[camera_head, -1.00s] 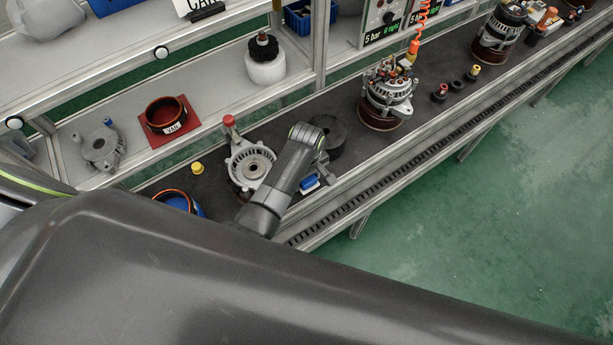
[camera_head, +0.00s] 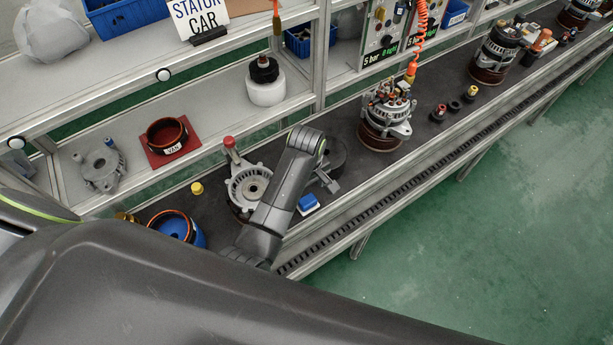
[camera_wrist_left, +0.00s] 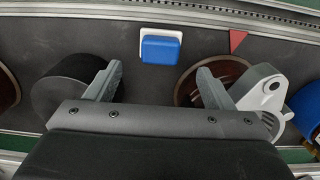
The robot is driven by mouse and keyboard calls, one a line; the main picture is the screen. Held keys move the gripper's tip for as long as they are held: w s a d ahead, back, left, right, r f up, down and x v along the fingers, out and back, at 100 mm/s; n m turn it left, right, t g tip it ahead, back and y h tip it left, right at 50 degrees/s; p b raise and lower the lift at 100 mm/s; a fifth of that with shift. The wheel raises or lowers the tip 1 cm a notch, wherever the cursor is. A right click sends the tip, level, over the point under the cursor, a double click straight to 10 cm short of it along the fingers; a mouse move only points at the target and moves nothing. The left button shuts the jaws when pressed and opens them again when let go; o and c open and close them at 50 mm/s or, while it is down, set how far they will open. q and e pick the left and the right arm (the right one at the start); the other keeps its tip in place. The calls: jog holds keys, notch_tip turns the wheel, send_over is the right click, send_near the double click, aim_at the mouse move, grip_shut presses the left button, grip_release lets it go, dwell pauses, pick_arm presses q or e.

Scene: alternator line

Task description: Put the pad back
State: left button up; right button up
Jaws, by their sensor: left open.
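A small blue pad (camera_head: 308,202) with a white base lies on the dark bench top near its front edge, right of the grey alternator housing (camera_head: 240,188). In the left wrist view the pad (camera_wrist_left: 161,47) sits ahead of my left gripper (camera_wrist_left: 158,85), roughly centred between the fingers. The fingers are wide apart with nothing between them, and the pad is clear of both. In the head view my left arm's dark link hides part of the housing, and the left gripper (camera_head: 328,178) shows only partly beside the pad. My right gripper is in neither view.
A black round block (camera_head: 338,153) stands behind the gripper and shows left in the wrist view (camera_wrist_left: 68,88). A blue ring part (camera_head: 178,228) lies left of the housing. An alternator (camera_head: 385,112) stands further right. A red triangle (camera_wrist_left: 237,40) marks the bench.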

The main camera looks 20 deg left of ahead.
aim_at(306, 198)
pick_arm(q)
notch_tip(306, 198, up, 6)
jog(key=shift+f, duration=0.15)
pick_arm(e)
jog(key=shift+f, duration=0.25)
pick_arm(q)
jog(key=shift+f, duration=0.1)
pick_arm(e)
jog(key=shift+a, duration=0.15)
